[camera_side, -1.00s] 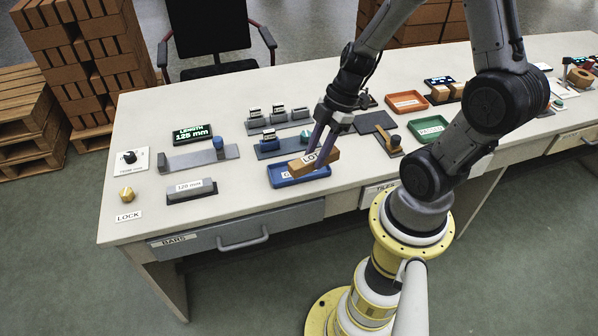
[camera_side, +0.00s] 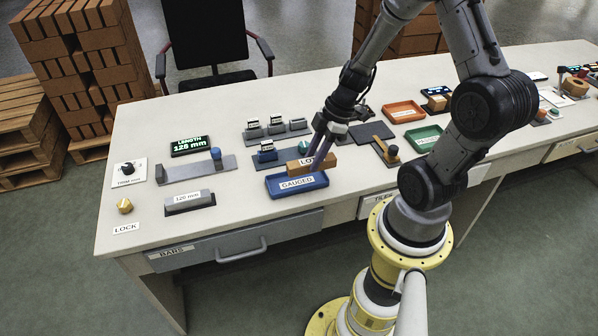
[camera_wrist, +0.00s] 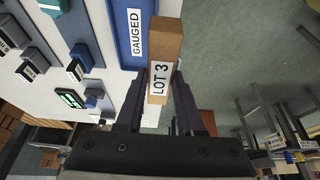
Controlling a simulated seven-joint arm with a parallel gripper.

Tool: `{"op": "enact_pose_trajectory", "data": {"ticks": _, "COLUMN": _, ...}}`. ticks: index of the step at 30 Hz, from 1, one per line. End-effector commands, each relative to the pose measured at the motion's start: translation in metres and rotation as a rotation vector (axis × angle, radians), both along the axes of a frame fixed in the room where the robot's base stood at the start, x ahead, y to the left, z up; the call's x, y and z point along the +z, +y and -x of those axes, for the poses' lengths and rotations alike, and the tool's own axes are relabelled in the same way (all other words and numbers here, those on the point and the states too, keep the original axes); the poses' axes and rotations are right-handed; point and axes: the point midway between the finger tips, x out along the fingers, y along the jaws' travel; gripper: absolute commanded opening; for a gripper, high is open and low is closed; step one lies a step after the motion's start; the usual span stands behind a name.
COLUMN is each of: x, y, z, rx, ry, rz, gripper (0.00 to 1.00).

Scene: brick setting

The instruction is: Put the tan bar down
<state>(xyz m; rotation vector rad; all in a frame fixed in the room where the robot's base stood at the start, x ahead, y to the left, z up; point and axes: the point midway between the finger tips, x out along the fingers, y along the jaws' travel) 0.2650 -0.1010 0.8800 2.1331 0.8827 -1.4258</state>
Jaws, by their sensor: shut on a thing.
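The tan bar (camera_side: 311,166) is a long block with a white label; in the wrist view the bar (camera_wrist: 166,52) reads LOT 3. My gripper (camera_side: 320,157) is shut on it, with a dark finger on each side, as the wrist view of the gripper (camera_wrist: 160,85) shows. The blue tray (camera_side: 297,190) is labelled GAUGED. In the side view the bar overlaps the tray's back edge. In the wrist view the bar covers one long side of the tray (camera_wrist: 125,30). Its height above the tray is hard to tell.
A grey gauge bar (camera_side: 190,202) lies left of the tray, near a knob (camera_side: 124,206). Small blocks on grey plates (camera_side: 276,130) stand behind. A dark plate (camera_side: 373,131), an orange tray (camera_side: 404,112) and a green tray (camera_side: 425,138) are to the right.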

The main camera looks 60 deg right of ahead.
Motion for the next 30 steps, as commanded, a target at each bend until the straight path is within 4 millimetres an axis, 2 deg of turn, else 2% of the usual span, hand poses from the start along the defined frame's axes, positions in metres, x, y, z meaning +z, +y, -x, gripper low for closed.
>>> {"op": "enact_pose_trajectory", "data": {"ticks": 6, "x": -0.036, "y": -0.011, "z": -0.03, "rx": 0.001, "ry": 0.003, "rz": -0.003, "gripper": 0.0}}
{"op": "enact_pose_trajectory", "data": {"ticks": 11, "x": -0.051, "y": -0.015, "z": -0.042, "rx": 0.002, "ry": 0.001, "rz": -0.001, "gripper": 0.0}}
{"op": "enact_pose_trajectory", "data": {"ticks": 17, "x": -0.061, "y": -0.019, "z": -0.05, "rx": 0.001, "ry": 0.0, "rz": 0.0, "gripper": 0.0}}
{"op": "enact_pose_trajectory", "data": {"ticks": 24, "x": -0.09, "y": -0.019, "z": -0.051, "rx": 0.0, "ry": 0.001, "rz": -0.001, "gripper": 0.0}}
{"op": "enact_pose_trajectory", "data": {"ticks": 30, "x": -0.092, "y": -0.019, "z": -0.051, "rx": 0.0, "ry": -0.001, "rz": 0.0, "gripper": 0.0}}
